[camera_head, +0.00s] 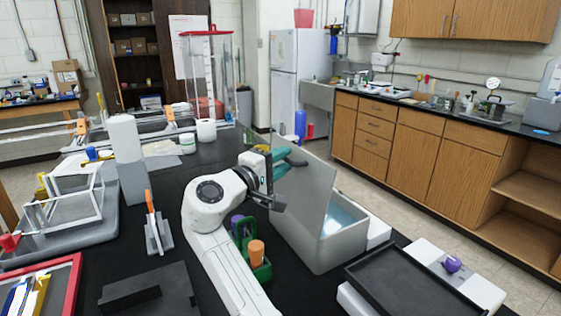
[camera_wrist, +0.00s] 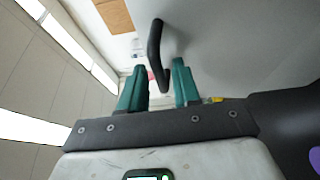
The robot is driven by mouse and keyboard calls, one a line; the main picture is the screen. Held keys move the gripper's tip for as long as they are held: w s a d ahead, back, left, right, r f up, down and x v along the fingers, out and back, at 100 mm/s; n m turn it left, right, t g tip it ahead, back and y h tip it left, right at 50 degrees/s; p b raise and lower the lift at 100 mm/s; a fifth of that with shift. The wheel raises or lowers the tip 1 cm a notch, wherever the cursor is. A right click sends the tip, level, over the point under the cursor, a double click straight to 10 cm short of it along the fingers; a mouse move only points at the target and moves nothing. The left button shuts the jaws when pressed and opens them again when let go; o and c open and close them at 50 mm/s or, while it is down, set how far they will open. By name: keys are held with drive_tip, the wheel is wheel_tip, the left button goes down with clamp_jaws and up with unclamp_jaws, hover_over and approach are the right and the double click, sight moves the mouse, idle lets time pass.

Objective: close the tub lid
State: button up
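The grey tub (camera_head: 325,255) stands on the black bench, with something light blue inside it. Its grey lid (camera_head: 308,190) is raised, standing steeply up from the tub. In the wrist view the lid (camera_wrist: 240,50) fills the upper right, with a dark curved handle (camera_wrist: 155,45) on it. My gripper (camera_head: 292,158) is at the lid's upper left side in the head view, partly hidden by my arm. In the wrist view my gripper (camera_wrist: 159,75) is open, its two teal fingers either side of the handle's lower end, with gaps showing. Contact cannot be told.
A green caddy (camera_head: 258,262) with an orange-topped item stands left of the tub, close to my arm. A black tray (camera_head: 415,285) lies to the right front. A paper towel roll (camera_head: 125,140) and a white-framed rack (camera_head: 75,205) stand further left.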

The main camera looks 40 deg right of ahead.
clamp_jaws()
idle(0.3)
